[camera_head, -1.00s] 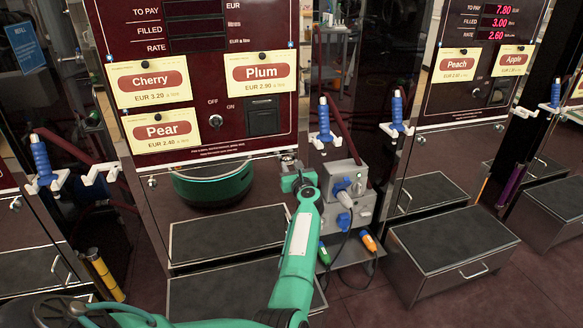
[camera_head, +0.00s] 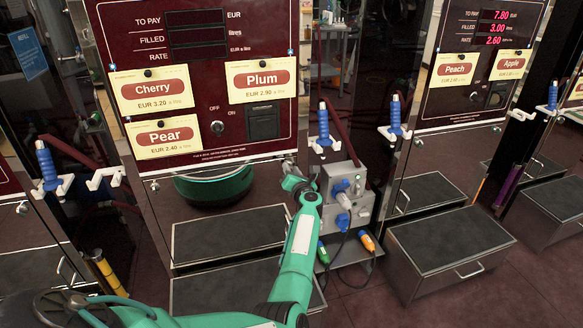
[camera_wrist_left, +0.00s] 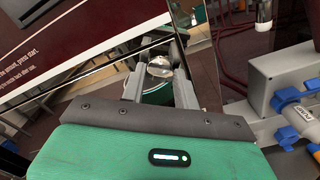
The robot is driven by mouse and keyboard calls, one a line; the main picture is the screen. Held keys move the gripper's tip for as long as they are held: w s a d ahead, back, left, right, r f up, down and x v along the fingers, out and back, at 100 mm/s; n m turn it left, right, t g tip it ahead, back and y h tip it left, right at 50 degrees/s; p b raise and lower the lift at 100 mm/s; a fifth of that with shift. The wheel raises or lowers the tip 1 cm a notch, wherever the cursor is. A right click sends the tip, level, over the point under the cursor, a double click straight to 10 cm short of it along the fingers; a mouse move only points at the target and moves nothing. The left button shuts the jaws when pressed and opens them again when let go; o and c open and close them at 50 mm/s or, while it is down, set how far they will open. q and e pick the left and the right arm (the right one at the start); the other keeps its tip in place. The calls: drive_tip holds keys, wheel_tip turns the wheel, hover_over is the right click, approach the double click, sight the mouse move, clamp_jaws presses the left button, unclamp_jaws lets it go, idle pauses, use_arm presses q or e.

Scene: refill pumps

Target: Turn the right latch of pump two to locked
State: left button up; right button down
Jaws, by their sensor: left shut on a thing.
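The pump with the Cherry, Plum and Pear cards (camera_head: 205,90) stands in front of me. Its left latch (camera_head: 154,185) is a small silver knob at the lower left of the panel. My left gripper (camera_head: 289,167) is at the panel's lower right corner, where the right latch sits. In the left wrist view the right latch (camera_wrist_left: 160,67) is a round shiny metal knob between the fingertips of my left gripper (camera_wrist_left: 158,80). The fingers are shut on it. The latch's turn angle is hard to read. My right gripper is not in view.
A grey socket box (camera_head: 346,195) with blue plugs stands just right of my left gripper; it also shows in the wrist view (camera_wrist_left: 285,85). Blue-handled nozzles (camera_head: 323,125) hang beside the pump. A dark-topped step box (camera_head: 450,240) stands at the right.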

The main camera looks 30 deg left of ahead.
use_arm(q)
drive_tip(key=m+p, duration=0.4)
drive_tip(key=m, duration=0.4)
drive_tip(key=shift+w, duration=0.1)
drive_tip(key=shift+d+f+m+p, duration=0.15)
drive_tip(key=shift+m+p, duration=0.75)
drive_tip(key=shift+m, duration=0.9)
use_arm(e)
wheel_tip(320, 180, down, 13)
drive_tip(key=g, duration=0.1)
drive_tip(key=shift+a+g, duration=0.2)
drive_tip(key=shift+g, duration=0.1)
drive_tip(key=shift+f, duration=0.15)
use_arm(q)
drive_tip(key=o, duration=1)
